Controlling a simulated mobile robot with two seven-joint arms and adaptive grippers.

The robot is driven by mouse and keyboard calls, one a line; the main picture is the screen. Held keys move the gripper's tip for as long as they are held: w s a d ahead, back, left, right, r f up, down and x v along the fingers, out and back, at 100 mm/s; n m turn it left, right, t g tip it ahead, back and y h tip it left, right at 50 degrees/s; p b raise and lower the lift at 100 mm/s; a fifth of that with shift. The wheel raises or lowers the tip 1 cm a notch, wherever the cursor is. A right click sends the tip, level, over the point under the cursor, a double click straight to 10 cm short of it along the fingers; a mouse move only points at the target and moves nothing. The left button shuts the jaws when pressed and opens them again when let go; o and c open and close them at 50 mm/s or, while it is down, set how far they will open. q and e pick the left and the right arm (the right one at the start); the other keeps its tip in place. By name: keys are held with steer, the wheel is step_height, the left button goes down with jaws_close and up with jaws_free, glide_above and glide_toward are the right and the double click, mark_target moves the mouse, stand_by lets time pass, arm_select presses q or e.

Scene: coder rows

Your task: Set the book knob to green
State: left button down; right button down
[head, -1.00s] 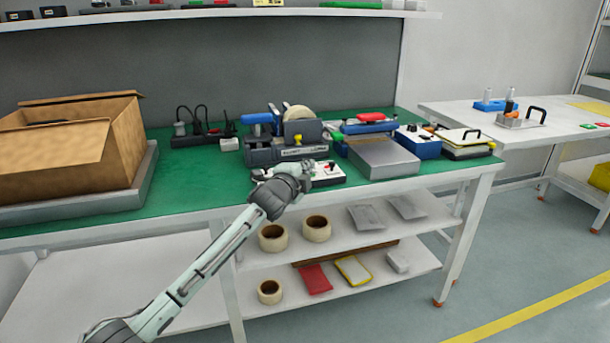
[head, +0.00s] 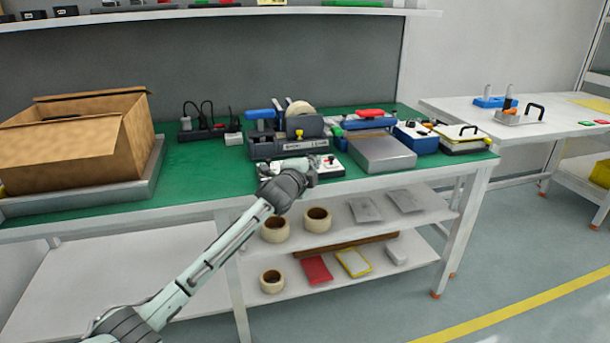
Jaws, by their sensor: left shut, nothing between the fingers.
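A low white control box (head: 331,171) with a red control and small dark parts sits near the front edge of the green bench top. My left gripper (head: 314,166) is shut and empty. It is at the front of this box and overlaps part of it, so I cannot tell whether they touch. A book knob and a green mark are too small or hidden to make out. My right gripper is not in view.
Behind the box stands a blue-grey tape dispenser (head: 290,148). To its right are a grey metal box (head: 382,155) and a blue box (head: 416,138). An open carton (head: 75,140) stands at the left. Green bench top (head: 205,178) lies clear between.

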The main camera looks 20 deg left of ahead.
arm_select(q)
steer(key=s+r, duration=0.1)
steer(key=s, duration=0.9)
steer(key=shift+a+r+b, duration=0.2)
steer(key=shift+a+b, duration=0.1)
steer(key=shift+f, duration=0.1)
steer(key=s+a+f+n+g+y, duration=0.1)
steer(key=s+f+n+g, duration=0.3)
steer(key=f, duration=0.6)
steer(key=s+a+f+n+g, duration=0.1)
steer(key=s+f+n, duration=0.1)
steer(key=s+f, duration=0.65)
steer(key=s+a+f+n+g+y, duration=0.15)
steer(key=s+f, duration=0.25)
steer(key=f, duration=0.8)
steer(key=s+f+n+g, duration=0.3)
steer(key=s+f, duration=0.6)
steer(key=s, duration=0.4)
steer(key=s+f+n+g, duration=0.4)
steer(key=s+f, duration=0.5)
steer(key=s, duration=0.4)
steer(key=shift+s, duration=0.25)
steer(key=shift+n+g+h, duration=0.25)
